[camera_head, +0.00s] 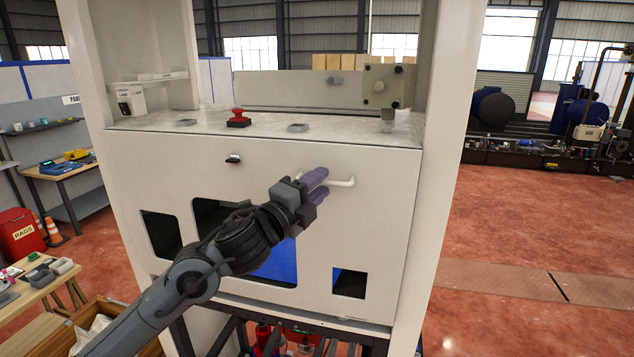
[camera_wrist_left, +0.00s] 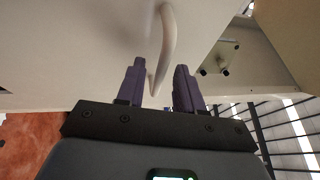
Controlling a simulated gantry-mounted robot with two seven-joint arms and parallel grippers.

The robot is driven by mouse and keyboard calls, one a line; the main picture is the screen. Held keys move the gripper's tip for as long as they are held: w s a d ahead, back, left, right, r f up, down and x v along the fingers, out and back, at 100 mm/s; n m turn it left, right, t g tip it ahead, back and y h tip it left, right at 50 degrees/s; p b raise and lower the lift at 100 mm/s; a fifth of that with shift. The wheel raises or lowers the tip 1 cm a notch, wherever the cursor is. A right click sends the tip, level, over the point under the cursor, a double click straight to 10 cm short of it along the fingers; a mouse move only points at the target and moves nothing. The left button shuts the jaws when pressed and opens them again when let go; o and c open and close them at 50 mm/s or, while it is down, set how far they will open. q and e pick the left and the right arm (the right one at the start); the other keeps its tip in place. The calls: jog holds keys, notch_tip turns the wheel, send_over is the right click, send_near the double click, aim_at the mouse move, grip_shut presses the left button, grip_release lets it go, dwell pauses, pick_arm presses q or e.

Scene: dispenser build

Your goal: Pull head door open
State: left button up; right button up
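The head door is the wide white front panel (camera_head: 270,165) of the machine in the head view, and it looks closed. It has a white bar handle (camera_head: 343,182) on its upper right part, partly hidden by my left gripper. My left gripper (camera_head: 322,184) has purple fingers that reach up to the handle. In the left wrist view the curved handle (camera_wrist_left: 168,42) runs down between the two open fingers (camera_wrist_left: 158,72), with gaps beside it. The fingers do not look shut on it. My right gripper is not in view.
A red button (camera_head: 238,119) stands on the ledge above the door. A dark latch or lock (camera_head: 233,159) is on the door's upper left. White posts frame the machine, the right one (camera_head: 446,180) close to the door. Open red floor (camera_head: 540,230) lies to the right.

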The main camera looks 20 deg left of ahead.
pick_arm(q)
grip_shut()
dwell(1.5)
